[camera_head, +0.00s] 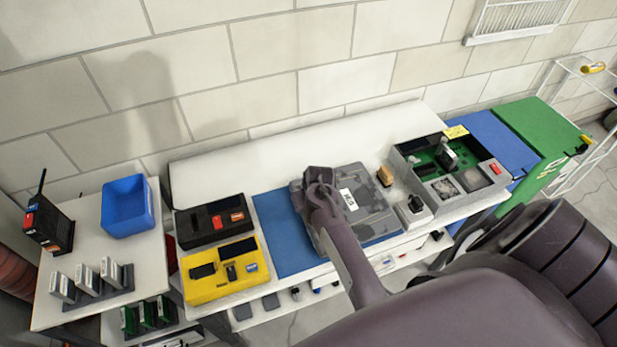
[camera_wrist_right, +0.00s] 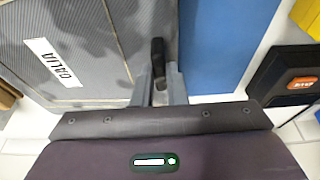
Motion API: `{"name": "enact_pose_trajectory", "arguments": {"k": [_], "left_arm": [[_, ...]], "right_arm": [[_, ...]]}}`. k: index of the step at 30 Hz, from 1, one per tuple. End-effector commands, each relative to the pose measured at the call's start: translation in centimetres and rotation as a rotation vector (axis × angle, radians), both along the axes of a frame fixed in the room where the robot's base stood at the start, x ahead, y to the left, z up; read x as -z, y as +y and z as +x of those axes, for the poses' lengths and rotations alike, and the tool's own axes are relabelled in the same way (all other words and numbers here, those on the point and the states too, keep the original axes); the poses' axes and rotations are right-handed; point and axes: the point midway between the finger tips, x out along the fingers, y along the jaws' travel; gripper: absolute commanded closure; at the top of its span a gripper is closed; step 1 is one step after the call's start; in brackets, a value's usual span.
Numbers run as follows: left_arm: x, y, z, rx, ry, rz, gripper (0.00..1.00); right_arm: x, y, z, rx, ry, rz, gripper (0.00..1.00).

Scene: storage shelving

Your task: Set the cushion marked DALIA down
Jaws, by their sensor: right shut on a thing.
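The grey cushion (camera_head: 372,212) has a white label, which reads DALIA in the right wrist view (camera_wrist_right: 95,45). It lies flat over the right part of a blue mat (camera_head: 275,232) on the white table. I cannot tell whether it touches the mat or is just above it. My right gripper (camera_wrist_right: 158,85) is shut at the cushion's edge, with a dark piece between its fingers. In the head view, my right arm reaches over the cushion's left part and hides its fingertips. My left gripper is not in view.
Left of the mat are a black case (camera_head: 213,218) and a yellow case (camera_head: 222,270). Right of the cushion are a small grey box (camera_head: 413,210), a brown brush-like block (camera_head: 385,176) and an open device with green boards (camera_head: 428,150). The mat's left part is bare.

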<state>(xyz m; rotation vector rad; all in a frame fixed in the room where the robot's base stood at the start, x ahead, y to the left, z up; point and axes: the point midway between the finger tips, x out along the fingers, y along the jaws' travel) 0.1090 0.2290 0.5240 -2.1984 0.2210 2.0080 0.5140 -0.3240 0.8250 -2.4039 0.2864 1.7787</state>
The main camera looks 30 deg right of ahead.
Motion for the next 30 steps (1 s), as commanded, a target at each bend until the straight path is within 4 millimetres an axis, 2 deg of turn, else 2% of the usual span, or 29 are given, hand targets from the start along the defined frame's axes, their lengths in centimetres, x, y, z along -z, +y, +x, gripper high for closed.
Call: {"name": "enact_pose_trajectory", "arguments": {"k": [1, 11, 12, 17, 25, 30], "left_arm": [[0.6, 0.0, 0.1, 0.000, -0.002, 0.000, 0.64], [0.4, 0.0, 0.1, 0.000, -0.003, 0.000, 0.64], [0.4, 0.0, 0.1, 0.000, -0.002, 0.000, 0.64], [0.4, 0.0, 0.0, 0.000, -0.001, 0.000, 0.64], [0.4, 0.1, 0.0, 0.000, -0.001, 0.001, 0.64], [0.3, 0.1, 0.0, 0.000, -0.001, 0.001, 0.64]], "right_arm": [[0.5, 0.0, 0.0, 0.000, -0.002, 0.000, 1.00], [0.5, 0.0, 0.0, 0.000, -0.002, 0.000, 1.00], [0.6, 0.0, 0.0, 0.000, -0.001, 0.000, 0.87], [0.5, 0.0, 0.0, 0.000, -0.001, 0.000, 0.66], [0.4, 0.0, 0.0, 0.000, -0.002, 0.000, 0.66], [-0.8, -0.1, -0.3, 0.001, -0.003, -0.004, 0.66]]}}
